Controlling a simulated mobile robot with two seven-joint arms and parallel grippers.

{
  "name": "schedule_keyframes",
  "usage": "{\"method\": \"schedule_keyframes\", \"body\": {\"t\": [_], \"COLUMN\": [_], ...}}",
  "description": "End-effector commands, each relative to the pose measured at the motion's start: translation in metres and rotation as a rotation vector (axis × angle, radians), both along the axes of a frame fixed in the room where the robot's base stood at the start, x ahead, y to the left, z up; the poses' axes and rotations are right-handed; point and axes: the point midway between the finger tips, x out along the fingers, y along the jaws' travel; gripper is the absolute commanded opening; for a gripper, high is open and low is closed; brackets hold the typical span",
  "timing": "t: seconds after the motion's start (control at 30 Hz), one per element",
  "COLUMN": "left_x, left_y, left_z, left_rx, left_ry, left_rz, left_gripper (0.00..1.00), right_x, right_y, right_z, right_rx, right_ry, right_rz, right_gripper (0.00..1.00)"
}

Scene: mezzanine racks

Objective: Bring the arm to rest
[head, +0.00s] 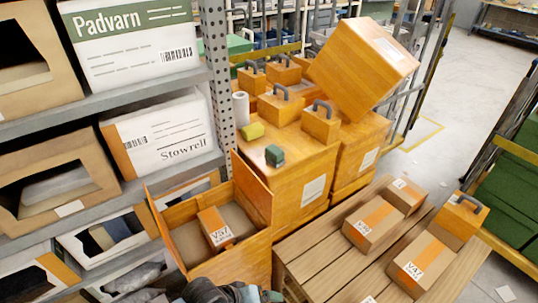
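A dark part of one of my arms shows at the bottom edge, just below the open orange box (228,262). I cannot tell which arm it is. No gripper fingers can be made out, so neither gripper is in view. The open box has its flaps raised, and a small brown carton (215,227) labelled V37 lies inside it. The visible arm part is in front of the box's near wall in the picture; I cannot tell whether they touch.
A slatted wooden pallet table (335,262) at the right bears several labelled cartons and a handled orange box (462,215). Orange boxes are stacked behind, one large box (362,62) tilted on top. A metal rack (108,100) stands left.

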Motion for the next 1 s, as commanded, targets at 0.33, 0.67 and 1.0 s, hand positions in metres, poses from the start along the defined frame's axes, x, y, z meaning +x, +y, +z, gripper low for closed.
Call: {"method": "schedule_keyframes", "body": {"t": [0.33,0.67,1.0], "left_x": [-0.061,-0.141,-0.18], "left_y": [0.042,0.133,0.174], "left_z": [-0.023,-0.036,-0.033], "left_rx": [0.038,0.347,0.517], "left_ry": [-0.306,-0.526,-0.589], "left_rz": [0.008,-0.047,-0.124], "left_gripper": [0.87,0.87,0.87], "right_x": [0.004,0.008,0.008], "right_y": [0.001,-0.002,-0.004], "right_z": [0.006,0.01,0.011], "right_rx": [0.003,-0.004,-0.01], "right_ry": [-0.011,-0.023,-0.026], "right_rz": [-0.005,0.002,0.007], "right_gripper": [0.36,0.36,0.36]}}
